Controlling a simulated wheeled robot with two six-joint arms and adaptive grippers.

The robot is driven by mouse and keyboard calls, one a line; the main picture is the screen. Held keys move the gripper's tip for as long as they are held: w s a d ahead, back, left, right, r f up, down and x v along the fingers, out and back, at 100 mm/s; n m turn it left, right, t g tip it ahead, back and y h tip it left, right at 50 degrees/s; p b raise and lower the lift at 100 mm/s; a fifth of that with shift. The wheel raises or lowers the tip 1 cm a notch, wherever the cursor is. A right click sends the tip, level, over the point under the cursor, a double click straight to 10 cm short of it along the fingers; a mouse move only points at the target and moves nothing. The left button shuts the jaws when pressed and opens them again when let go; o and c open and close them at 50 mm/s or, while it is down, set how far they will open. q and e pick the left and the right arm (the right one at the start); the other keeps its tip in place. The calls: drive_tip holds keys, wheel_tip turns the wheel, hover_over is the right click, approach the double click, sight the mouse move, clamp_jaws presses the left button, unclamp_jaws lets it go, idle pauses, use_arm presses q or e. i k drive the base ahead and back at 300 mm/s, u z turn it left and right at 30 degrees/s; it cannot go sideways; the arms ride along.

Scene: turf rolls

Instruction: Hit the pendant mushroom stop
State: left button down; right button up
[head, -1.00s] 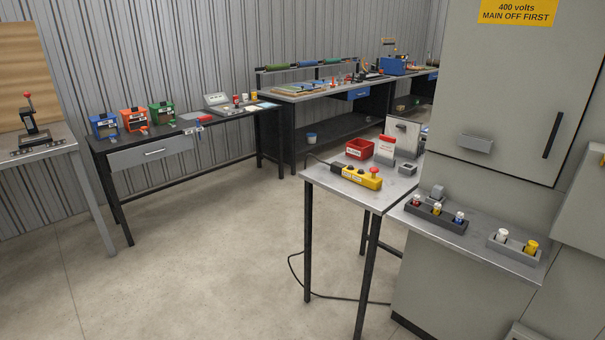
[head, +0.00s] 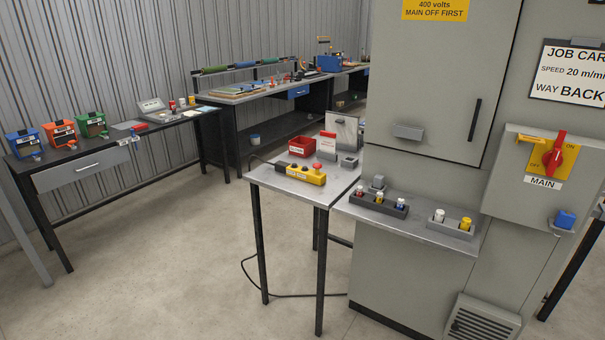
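A yellow pendant (head: 300,173) lies on the small metal table (head: 268,181) in the middle of the head view. Its red mushroom stop (head: 317,166) sits at the pendant's right end and faces up. A dark cable leaves the pendant's left end, and a cable also lies on the floor below the table. Neither of my grippers is in view, and nothing touches the pendant.
A grey cabinet (head: 430,90) with a shelf of fuses (head: 379,197) stands right of the table. A red-handled main switch (head: 553,155) is on its right. A red bin (head: 302,146) stands behind the pendant. Open floor (head: 160,270) lies left and in front.

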sight(316, 165)
drive_tip(key=u, duration=0.55)
drive_tip(key=i, duration=0.6)
drive_tip(key=u, duration=1)
drive_tip(key=i, duration=1.95)
drive_tip(key=z, duration=1.45)
drive_tip(key=i, duration=0.6)
drive_tip(key=z, duration=0.6)
